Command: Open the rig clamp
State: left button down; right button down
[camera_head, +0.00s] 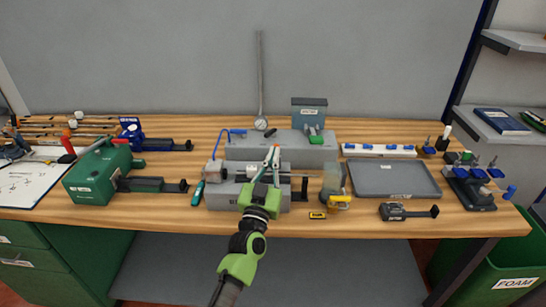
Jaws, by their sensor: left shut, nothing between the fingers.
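The rig is a low grey block (225,196) near the middle of the workbench, with a grey cylinder-like body and a horizontal rod across its top. A blue bent lever (230,134) stands up at its left end; it looks like the clamp handle, but I cannot tell for sure whether the clamp is open or shut. My left gripper (272,157) is over the middle of the rig, to the right of the blue lever and apart from it. Its fingers are shut and empty. My arm hides part of the rig's front. My right gripper is out of view.
A long grey block (250,149) with a gauge and a teal-grey box (309,107) stands behind. A green machine (92,180) is at left. A clear cup (333,180), a grey tray (393,179) and a black tool (396,211) are at right. The bench's front edge is mostly clear.

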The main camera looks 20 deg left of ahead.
pick_arm(q)
jog(key=w+r+p, duration=0.1)
jog(key=p, duration=0.1)
jog(key=w+r+p, duration=0.1)
jog(key=shift+w+a+r+p, duration=0.25)
jog(key=shift+w+a+p, duration=0.15)
jog(key=x, duration=0.3)
jog(key=shift+w+a+b, duration=0.1)
jog(key=shift+a+b, duration=0.2)
jog(key=shift+b, duration=0.1)
jog(key=shift+w+a+r+b, duration=0.1)
jog(key=shift+w+a+b, duration=0.3)
jog(key=shift+w, duration=0.45)
jog(key=shift+w+a+r+b, duration=0.1)
jog(key=shift+w+a+b, duration=0.05)
jog(key=shift+w+b, duration=0.6)
jog(key=shift+w, duration=0.15)
